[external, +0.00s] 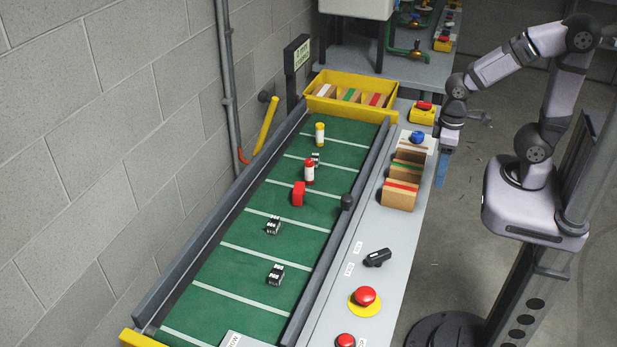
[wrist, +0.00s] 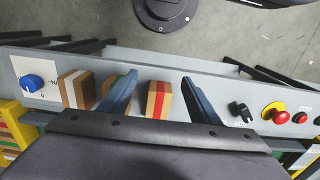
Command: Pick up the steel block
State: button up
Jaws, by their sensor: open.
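Several small blocks with shiny dark and light faces lie on the green belt, one near the front (external: 276,274), one in the middle (external: 273,226) and one farther back (external: 315,159); they look like steel, but are too small to be sure. No such block shows in the wrist view. My gripper (external: 447,143) is over the grey ledge at the right of the belt, well away from these blocks. In the wrist view my gripper (wrist: 160,77) has its two blue fingers apart, with a red-striped carton (wrist: 159,100) showing between them, not visibly held.
Dark rails flank the belt. A black switch (external: 377,257) and red buttons (external: 365,296) line the ledge.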

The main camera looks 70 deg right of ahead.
notch_tip(320, 180, up, 3)
jog(key=n+t+y+b, duration=0.1)
jog(key=t+b, duration=0.1)
jog(key=t, duration=1.1)
send_over(280, 231)
jog(key=s+d, duration=0.1)
jog(key=s, duration=1)
notch_tip(280, 231, down, 10)
jog(key=shift+r+p+x, duration=0.15)
jog(key=shift+p+x, duration=0.25)
jog(key=shift+x, duration=2.6)
jog(key=shift+r+p+x, duration=0.1)
jog(key=shift+p+x, duration=0.25)
jog(key=shift+x, duration=2.65)
jog(key=shift+w, duration=0.1)
jog(key=shift+c, duration=0.3)
jog(key=shift+t, duration=0.3)
jog(key=c, duration=1.3)
jog(key=shift+r, duration=0.15)
